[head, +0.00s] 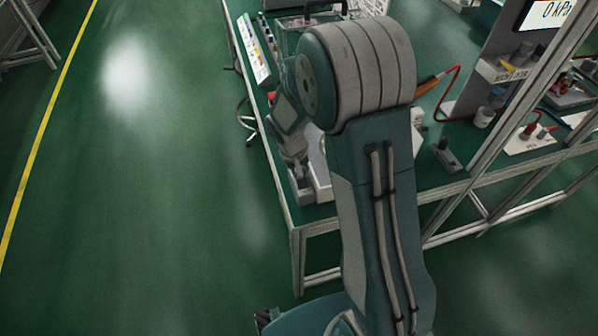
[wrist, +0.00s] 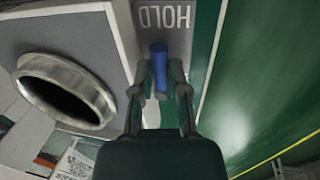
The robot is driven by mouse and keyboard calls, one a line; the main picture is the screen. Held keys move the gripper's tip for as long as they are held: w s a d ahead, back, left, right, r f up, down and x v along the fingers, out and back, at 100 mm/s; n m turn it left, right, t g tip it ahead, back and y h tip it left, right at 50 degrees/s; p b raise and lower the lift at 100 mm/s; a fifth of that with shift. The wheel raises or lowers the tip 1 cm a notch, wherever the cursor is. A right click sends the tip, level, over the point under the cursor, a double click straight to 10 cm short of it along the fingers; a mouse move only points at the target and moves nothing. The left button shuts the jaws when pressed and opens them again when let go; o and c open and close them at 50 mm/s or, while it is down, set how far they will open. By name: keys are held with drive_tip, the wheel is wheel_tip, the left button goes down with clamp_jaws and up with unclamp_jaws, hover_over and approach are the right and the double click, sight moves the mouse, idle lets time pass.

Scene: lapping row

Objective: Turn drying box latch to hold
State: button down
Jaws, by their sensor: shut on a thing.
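In the wrist view the blue latch handle (wrist: 159,57) stands between the two fingers of my gripper (wrist: 159,76). The gripper is shut on it. The handle's free end points toward the grey panel marked HOLD (wrist: 163,17), whose letters appear upside down. The latch's pivot is hidden by the fingers. The grey drying box (wrist: 88,18) shows to the left, with a round metal-rimmed opening (wrist: 66,88). In the head view my gripper (head: 302,186) is low at the bench's near left corner, beside a pale box (head: 321,178) that my arm mostly covers.
The green bench (head: 330,211) has a metal frame edge at its left and front. The green floor to the left is clear.

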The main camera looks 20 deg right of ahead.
drive_tip(key=shift+w, duration=0.1)
drive_tip(key=c, duration=0.6)
unclamp_jaws()
drive_tip(key=shift+c, duration=0.2)
